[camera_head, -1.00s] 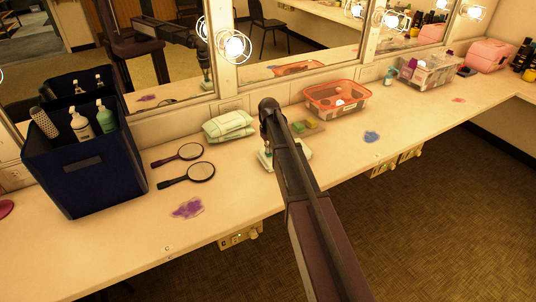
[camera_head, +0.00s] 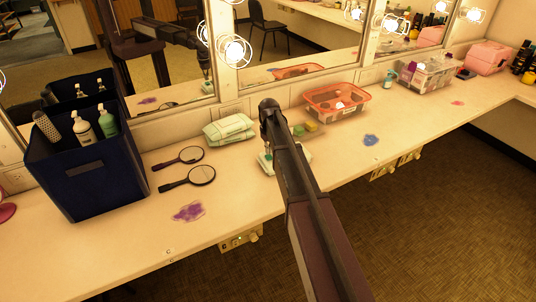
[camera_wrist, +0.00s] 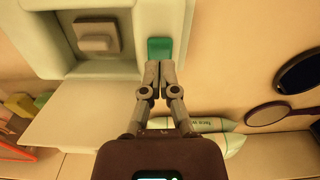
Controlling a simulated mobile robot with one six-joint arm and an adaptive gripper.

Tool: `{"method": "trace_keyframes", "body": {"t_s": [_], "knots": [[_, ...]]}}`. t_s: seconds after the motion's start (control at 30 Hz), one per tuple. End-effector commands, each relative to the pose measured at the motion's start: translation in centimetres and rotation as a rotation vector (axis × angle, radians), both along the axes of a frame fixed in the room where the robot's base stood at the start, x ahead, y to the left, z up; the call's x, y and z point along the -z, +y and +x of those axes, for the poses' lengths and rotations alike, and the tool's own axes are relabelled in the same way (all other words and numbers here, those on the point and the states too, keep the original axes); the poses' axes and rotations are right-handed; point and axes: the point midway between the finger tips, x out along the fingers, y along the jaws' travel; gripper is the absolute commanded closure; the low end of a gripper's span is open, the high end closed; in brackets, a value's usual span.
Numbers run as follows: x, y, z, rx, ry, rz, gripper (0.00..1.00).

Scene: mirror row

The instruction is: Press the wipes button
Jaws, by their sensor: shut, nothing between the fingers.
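A pale dispenser-like unit (camera_wrist: 128,64) carries a green button (camera_wrist: 160,46) and a raised grey square button (camera_wrist: 96,36). In the head view the unit (camera_head: 266,168) sits on the counter, partly hidden by my arm. My gripper (camera_wrist: 160,66) is shut and empty. Its fingertips are at the lower edge of the green button in the wrist view; I cannot tell whether they touch it. No label on either button is readable. A pale green wipes pack (camera_head: 229,129) lies left of the unit, by the mirror wall; it also shows in the wrist view (camera_wrist: 225,126).
Two hand mirrors (camera_head: 202,175) and a purple smear (camera_head: 188,212) lie to the left, beside a dark blue bin (camera_head: 85,178) with bottles. Sponges (camera_head: 310,127), an orange-rimmed tub (camera_head: 336,115) and a blue smear (camera_head: 371,140) are to the right. Wall mirrors stand behind.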

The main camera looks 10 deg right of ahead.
Motion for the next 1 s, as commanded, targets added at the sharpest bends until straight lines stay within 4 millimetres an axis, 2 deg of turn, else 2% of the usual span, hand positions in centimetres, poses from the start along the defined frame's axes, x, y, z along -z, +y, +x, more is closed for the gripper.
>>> {"method": "trace_keyframes", "body": {"t_s": [0.03,0.7,1.0], "knots": [[-0.6,0.0,0.0,0.000,0.000,0.000,1.00],[-4.3,0.0,0.0,0.000,0.000,0.000,1.00],[-4.8,0.0,0.0,0.001,0.000,0.000,1.00]]}}
